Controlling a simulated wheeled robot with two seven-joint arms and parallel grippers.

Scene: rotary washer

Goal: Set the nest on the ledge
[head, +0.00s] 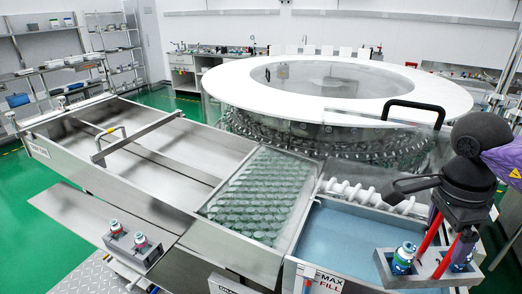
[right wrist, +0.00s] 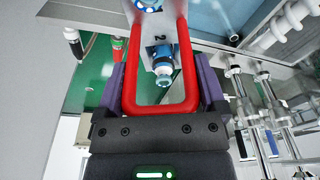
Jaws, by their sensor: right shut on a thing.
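A grey metal nest (head: 425,268) with blue-and-white capped vials and a red handle (head: 432,240) hangs at the front right, over the right part of the blue-floored basin. My right gripper (head: 455,205) is shut on the red handle. In the right wrist view the handle (right wrist: 186,75) lies between my purple fingers, with the nest (right wrist: 152,20), marked 2, beyond it. A second nest (head: 140,248) with two vials sits on the flat metal ledge (head: 85,215) at the front left. My left gripper is not in view.
The basin (head: 345,240) carries a MAX FILL label. A tray of glass vials (head: 258,195) lies left of it, then an open steel trough (head: 145,165) with a handled bar. A large white-topped rotary washer (head: 240,80) stands behind. The ledge has bare room left of the second nest.

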